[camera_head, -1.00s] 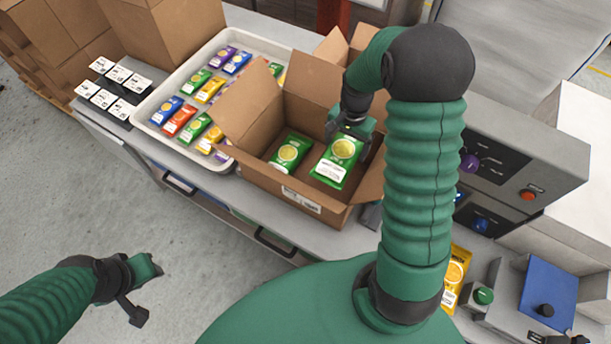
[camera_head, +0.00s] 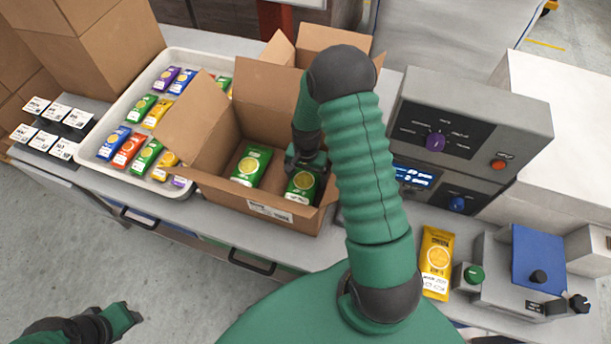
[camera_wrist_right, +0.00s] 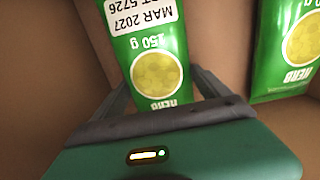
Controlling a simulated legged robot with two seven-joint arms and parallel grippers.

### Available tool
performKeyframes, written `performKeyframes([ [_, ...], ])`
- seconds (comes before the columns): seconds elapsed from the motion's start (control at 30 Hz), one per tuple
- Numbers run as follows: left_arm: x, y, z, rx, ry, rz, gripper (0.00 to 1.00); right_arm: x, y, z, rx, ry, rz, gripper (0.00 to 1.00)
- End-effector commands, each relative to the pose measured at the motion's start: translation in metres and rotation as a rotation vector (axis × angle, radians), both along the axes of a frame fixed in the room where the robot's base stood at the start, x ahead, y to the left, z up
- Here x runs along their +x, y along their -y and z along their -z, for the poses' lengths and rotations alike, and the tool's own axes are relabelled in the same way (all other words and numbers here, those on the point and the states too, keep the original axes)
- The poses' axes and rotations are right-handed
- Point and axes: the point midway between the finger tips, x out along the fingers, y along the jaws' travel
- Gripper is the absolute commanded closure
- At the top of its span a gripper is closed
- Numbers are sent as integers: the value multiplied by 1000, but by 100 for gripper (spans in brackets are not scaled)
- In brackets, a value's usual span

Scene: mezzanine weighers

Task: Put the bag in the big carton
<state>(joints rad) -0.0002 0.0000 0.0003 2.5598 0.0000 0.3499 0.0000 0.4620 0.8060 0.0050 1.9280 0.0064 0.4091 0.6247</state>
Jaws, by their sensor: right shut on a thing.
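My right gripper (camera_head: 305,163) is shut on a green bag (camera_head: 301,186) with a round yellow picture and a white label. It holds this bag inside the open big carton (camera_head: 270,209), at the right end. In the right wrist view the held bag (camera_wrist_right: 157,72) sits between the two fingers, with its upper end covered by the gripper. Another green bag (camera_head: 251,166) is in the carton to the left, apart from the held one. I cannot tell whether the held bag touches the carton's floor. My left gripper (camera_head: 122,319) is low at the left, away from the carton.
A white tray (camera_head: 93,143) with several small coloured packets stands left of the carton. A yellow bag (camera_head: 436,262) lies at the right beside a blue-topped device (camera_head: 540,258). A grey control unit (camera_head: 470,110) stands right of the carton.

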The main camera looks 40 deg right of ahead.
Motion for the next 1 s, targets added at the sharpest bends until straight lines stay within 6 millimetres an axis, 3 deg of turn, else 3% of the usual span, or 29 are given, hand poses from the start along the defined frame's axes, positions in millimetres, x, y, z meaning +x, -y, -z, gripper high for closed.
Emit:
performKeyframes([
  [0.17, 0, 0, 2, 0, 0, 0, 64, -1, -1, 2, -1, -2, 0, 60],
  [0.2, 0, 0, 3, 0, 0, 0, 64, -1, -1, 3, -1, -2, 0, 13],
  [0.3, 0, 0, 2, 0, 0, -1, 64, -1, -1, 2, 0, -1, 0, 0],
  [0.53, 0, 0, 1, 0, 0, 0, 64, -1, 0, 1, 0, -1, 0, 0],
  [0.67, 0, 0, 3, 0, 0, 0, 64, 0, 1, -11, -1, 2, 0, 0],
  [1.0, 0, 0, 12, 0, 0, 0, 64, 1, 0, -95, -2, 3, 0, 0],
])
